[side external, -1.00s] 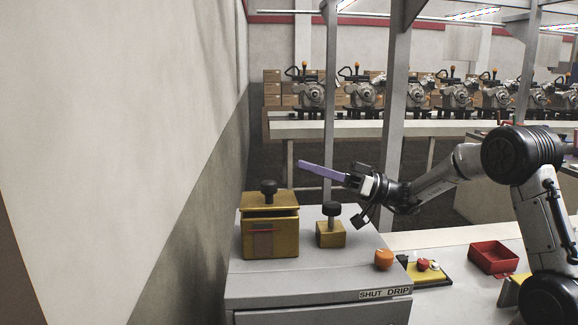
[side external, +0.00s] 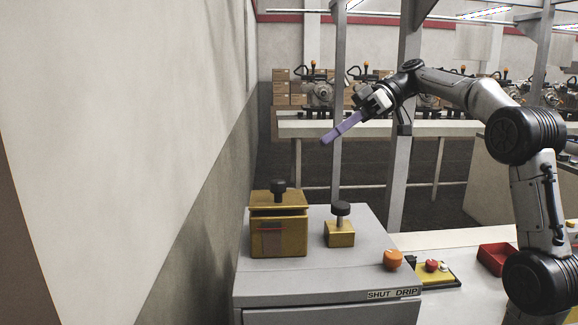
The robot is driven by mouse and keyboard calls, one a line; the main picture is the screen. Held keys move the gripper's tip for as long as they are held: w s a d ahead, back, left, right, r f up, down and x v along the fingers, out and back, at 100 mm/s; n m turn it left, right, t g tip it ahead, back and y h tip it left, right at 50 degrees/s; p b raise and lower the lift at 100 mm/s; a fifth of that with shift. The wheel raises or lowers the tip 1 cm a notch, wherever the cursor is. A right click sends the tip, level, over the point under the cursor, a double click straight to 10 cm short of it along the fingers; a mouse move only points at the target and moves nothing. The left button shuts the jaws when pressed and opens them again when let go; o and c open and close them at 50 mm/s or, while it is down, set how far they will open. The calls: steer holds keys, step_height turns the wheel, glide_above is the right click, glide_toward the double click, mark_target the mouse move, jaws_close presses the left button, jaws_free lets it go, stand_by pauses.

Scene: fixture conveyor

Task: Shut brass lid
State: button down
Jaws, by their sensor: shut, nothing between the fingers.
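The brass box (side external: 278,240) stands on the left of the grey cabinet top in the side external view. Its brass lid (side external: 264,198) lies over the top, with a black knob (side external: 278,186) on it. A dark line shows under the lid's front edge; I cannot tell if it is fully seated. My gripper (side external: 327,138) is in the air, above and to the right of the lid, touching nothing. Its long purple fingers are together and empty, slanting down to the left.
A smaller brass block (side external: 340,238) with a black knob stands right of the box. An orange knob (side external: 393,258) sits near the right edge of the cabinet (side external: 300,283). A red tray (side external: 493,258) lies further right. A wall rises at the left.

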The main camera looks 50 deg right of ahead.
step_height(320, 180, up, 5)
steer(key=w+d+h, duration=0.1)
steer(key=w+h, duration=0.1)
steer(key=h, duration=0.2)
steer(key=n, duration=0.1)
glide_above(280, 182)
steer(key=d, duration=0.2)
step_height(280, 182, down, 8)
steer(key=shift+d+f+y, duration=0.2)
steer(key=shift+f+y, duration=0.1)
steer(key=shift+f, duration=1.45)
steer(key=shift+s+a+f, duration=0.4)
steer(key=shift+s+f, duration=0.05)
steer(key=shift+f, duration=0.2)
steer(key=shift+r, duration=0.1)
